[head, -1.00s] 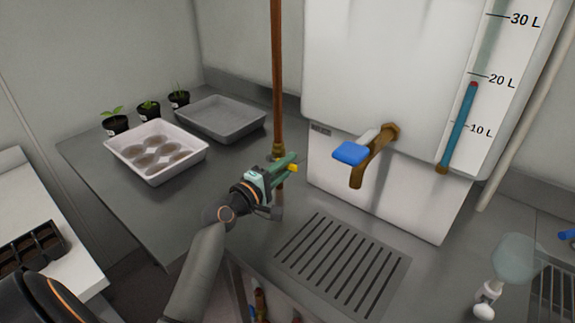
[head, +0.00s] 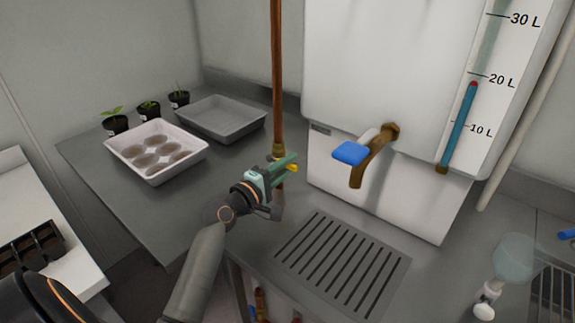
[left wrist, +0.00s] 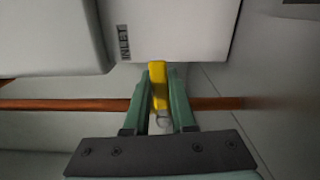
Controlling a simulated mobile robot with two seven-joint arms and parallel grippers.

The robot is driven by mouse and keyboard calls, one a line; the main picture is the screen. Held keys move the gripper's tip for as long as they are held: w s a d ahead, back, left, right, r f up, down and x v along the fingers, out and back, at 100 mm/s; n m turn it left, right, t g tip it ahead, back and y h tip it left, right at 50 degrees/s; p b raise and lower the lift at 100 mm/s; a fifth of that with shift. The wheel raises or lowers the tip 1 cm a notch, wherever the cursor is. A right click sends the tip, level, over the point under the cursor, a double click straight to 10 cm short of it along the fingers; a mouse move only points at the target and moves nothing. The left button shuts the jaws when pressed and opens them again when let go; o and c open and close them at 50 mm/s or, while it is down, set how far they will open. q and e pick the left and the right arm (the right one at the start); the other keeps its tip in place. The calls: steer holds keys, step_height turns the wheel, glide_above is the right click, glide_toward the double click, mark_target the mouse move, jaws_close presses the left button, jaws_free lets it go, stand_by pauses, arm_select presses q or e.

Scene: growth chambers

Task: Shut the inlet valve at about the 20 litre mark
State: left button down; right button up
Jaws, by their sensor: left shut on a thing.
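The inlet valve's yellow handle (head: 291,168) is on the copper pipe (head: 278,80), left of the white tank (head: 375,60). My left gripper (head: 285,171) is shut on it. In the left wrist view the yellow handle (left wrist: 158,86) sits between the green fingers (left wrist: 158,100), below an INLET label (left wrist: 124,42). The sight tube (head: 458,130) on the tank's front holds a blue column. Its red top (head: 474,84) stands a little below the 20 L mark (head: 480,75). My right gripper is not in view.
A brass outlet tap (head: 368,165) with a blue lever (head: 350,152) sticks out from the tank above a slotted drain (head: 340,262). A white tray (head: 195,166), a grey tray (head: 245,125) and potted seedlings (head: 148,111) stand on the left. A clear vessel (head: 516,255) is at lower right.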

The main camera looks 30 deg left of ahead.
arm_select(q)
steer(key=shift+f+m, duration=0.35)
steer(key=shift+m, duration=0.15)
steer(key=c, duration=0.7)
jaws_free()
steer(key=shift+r, duration=0.1)
steer(key=shift+c, duration=0.2)
steer(key=s+b, duration=0.2)
steer(key=s, duration=1)
steer(key=shift+s+a, duration=0.25)
steer(key=shift+a, duration=0.2)
